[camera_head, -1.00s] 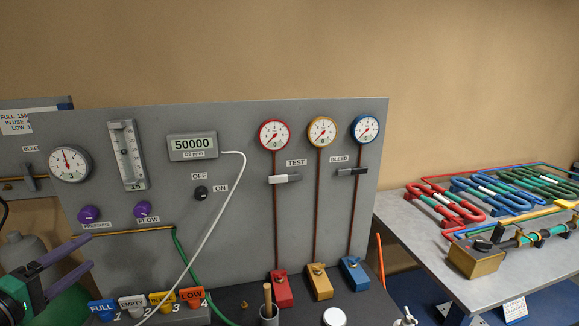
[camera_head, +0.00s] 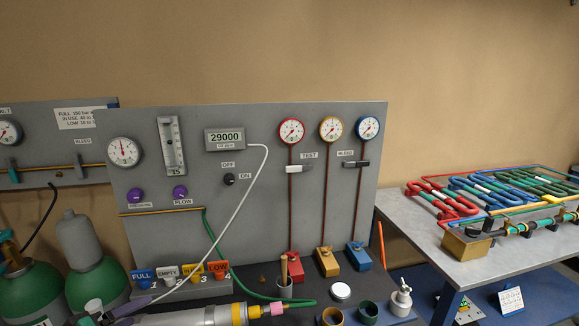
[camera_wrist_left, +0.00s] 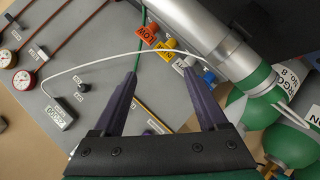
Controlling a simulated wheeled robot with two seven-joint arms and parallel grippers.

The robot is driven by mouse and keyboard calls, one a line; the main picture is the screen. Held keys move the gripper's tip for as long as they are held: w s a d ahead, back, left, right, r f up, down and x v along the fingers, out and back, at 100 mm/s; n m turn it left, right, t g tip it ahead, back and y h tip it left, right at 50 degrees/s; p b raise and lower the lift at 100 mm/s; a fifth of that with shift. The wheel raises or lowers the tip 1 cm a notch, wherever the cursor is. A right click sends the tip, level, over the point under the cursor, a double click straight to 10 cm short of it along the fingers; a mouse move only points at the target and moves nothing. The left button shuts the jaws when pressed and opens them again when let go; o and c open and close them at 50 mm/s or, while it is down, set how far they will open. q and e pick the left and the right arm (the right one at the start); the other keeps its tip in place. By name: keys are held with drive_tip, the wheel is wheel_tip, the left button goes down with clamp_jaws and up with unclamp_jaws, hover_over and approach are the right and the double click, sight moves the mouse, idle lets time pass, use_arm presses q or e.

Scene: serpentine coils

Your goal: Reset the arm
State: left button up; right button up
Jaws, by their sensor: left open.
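My left gripper (camera_head: 124,310) shows low at the left in the head view, partly cut off by the bottom edge. In the left wrist view its two dark purple fingers (camera_wrist_left: 160,76) are spread apart with nothing held between them. A silver cylinder (camera_head: 190,317) with a yellow ring and pink tip lies close to the right of the gripper. It also shows in the left wrist view (camera_wrist_left: 215,42), beyond the fingers. My right gripper is not in view.
A grey panel (camera_head: 240,265) with gauges stands behind. Its display (camera_head: 225,138) reads 29000. Green gas cylinders (camera_head: 95,285) stand at the left. Coloured labels (camera_head: 180,272) and several small cups (camera_head: 333,316) are on the bench. Coloured coils (camera_head: 500,190) lie on the right table.

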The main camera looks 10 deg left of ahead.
use_arm(q)
drive_tip(key=s+d+f+m+g+y, duration=0.1)
drive_tip(key=s+d+f+m+g, duration=0.3)
drive_tip(key=s+d+f+m, duration=0.3)
drive_tip(key=s+d+f+m+g+y, duration=0.1)
drive_tip(key=s+d+f+m+g, duration=0.5)
drive_tip(key=d, duration=0.4)
wheel_tip(320, 180, down, 26)
drive_tip(key=s+n, duration=0.1)
drive_tip(key=s, duration=0.1)
drive_tip(key=s+a+f, duration=0.2)
drive_tip(key=s+f, duration=0.4)
drive_tip(key=s, duration=0.2)
drive_tip(key=s+a+f+g, duration=0.1)
drive_tip(key=s+f, duration=0.6)
drive_tip(key=s, duration=0.1)
drive_tip(key=shift+s+a, duration=0.2)
drive_tip(key=shift+a, duration=0.15)
